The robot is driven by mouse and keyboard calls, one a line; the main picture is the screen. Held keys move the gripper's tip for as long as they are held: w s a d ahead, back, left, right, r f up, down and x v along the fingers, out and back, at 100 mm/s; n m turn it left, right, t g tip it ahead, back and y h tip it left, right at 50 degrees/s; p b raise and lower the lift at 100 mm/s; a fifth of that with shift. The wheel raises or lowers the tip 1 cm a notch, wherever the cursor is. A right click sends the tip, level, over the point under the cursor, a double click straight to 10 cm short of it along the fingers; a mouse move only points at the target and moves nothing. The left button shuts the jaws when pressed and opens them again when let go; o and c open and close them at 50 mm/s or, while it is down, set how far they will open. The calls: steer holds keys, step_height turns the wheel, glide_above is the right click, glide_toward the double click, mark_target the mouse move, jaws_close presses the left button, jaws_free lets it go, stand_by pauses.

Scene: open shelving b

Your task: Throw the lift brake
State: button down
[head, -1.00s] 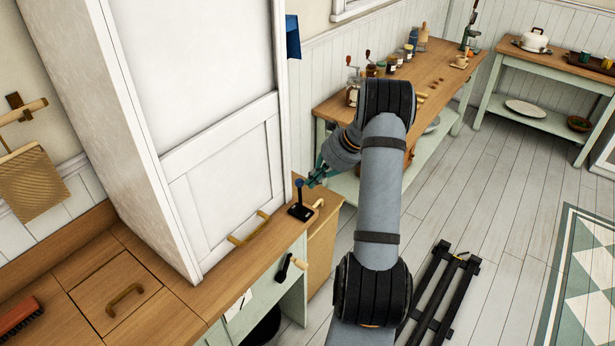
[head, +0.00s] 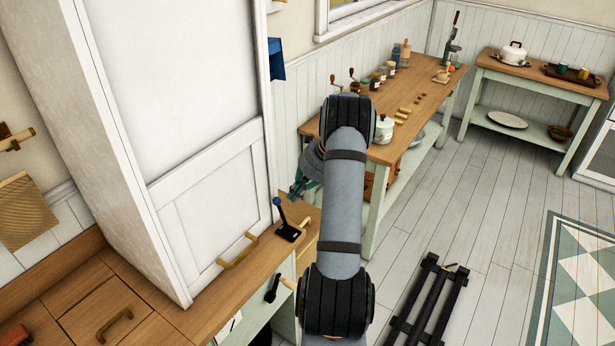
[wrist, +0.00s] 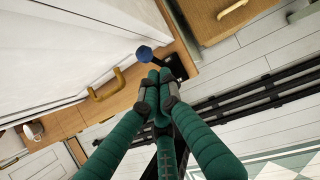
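The lift brake appears to be the small lever with a blue knob (head: 277,201) on a black base (head: 289,234), standing at the counter's right end. Its shaft leans slightly left. In the wrist view, the blue knob (wrist: 145,53) and black base (wrist: 177,67) lie just past my fingertips. My gripper (head: 297,188) has teal fingers and is close to the knob, up and right of it in the head view. In the wrist view, the fingers of my gripper (wrist: 158,80) converge with tips together, holding nothing visible. Whether they touch the lever is unclear.
A tall white cabinet (head: 210,200) with a brass handle (head: 238,252) stands left of the lever. A wooden worktable (head: 420,95) with jars stands behind.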

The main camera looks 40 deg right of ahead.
steer(key=w+b+v, duration=0.1)
steer(key=b+v, duration=0.1)
steer(key=v, duration=0.9)
steer(key=shift+r, duration=0.25)
steer(key=p+x, duration=0.1)
steer(key=x, duration=1.2)
steer(key=shift+s+a, duration=0.15)
steer(key=shift+a, duration=0.05)
steer(key=shift+r, duration=0.1)
